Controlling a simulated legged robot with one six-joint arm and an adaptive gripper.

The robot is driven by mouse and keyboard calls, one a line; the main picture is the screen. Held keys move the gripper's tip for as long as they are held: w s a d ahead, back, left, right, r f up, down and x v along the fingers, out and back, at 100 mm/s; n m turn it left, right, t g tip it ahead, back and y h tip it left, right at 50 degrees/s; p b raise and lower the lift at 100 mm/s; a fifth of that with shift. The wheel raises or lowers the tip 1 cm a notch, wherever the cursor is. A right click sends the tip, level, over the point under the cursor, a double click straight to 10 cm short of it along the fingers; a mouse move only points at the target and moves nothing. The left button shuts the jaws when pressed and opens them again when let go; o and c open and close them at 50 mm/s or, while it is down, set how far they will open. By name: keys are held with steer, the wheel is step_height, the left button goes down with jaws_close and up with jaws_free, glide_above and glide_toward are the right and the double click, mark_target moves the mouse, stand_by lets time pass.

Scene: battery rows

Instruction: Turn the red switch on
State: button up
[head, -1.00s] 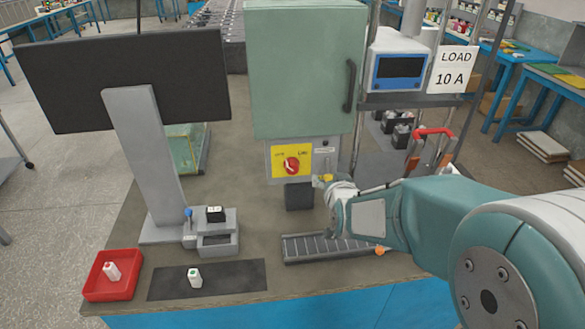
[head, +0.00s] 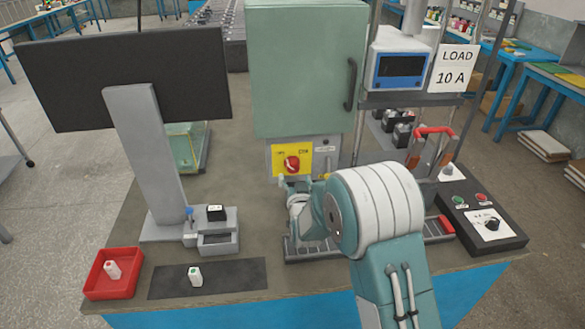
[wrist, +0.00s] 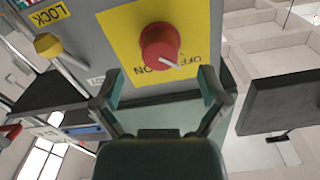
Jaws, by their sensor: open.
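The red switch (head: 292,164) is a round knob on a yellow plate (head: 306,159) on the grey panel under the green cabinet. In the wrist view the red knob (wrist: 160,47) stands just ahead of my gripper, and its white pointer line slants between the ON and OFF labels. My gripper (wrist: 163,92) is open and empty, with its two fingers spread below the knob in that view and apart from it. In the head view my arm hides most of the gripper, just below the switch panel.
A yellow-tipped lock lever (wrist: 48,45) sits beside the yellow plate. The green cabinet (head: 305,75) stands above the panel. A monitor (head: 125,80) is at left. A black control box (head: 483,215) with buttons is at right. A red tray (head: 112,290) lies front left.

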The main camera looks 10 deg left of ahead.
mark_target(293, 170)
steer(key=x, duration=0.5)
steer(key=shift+w, duration=0.1)
steer(key=c, duration=1.1)
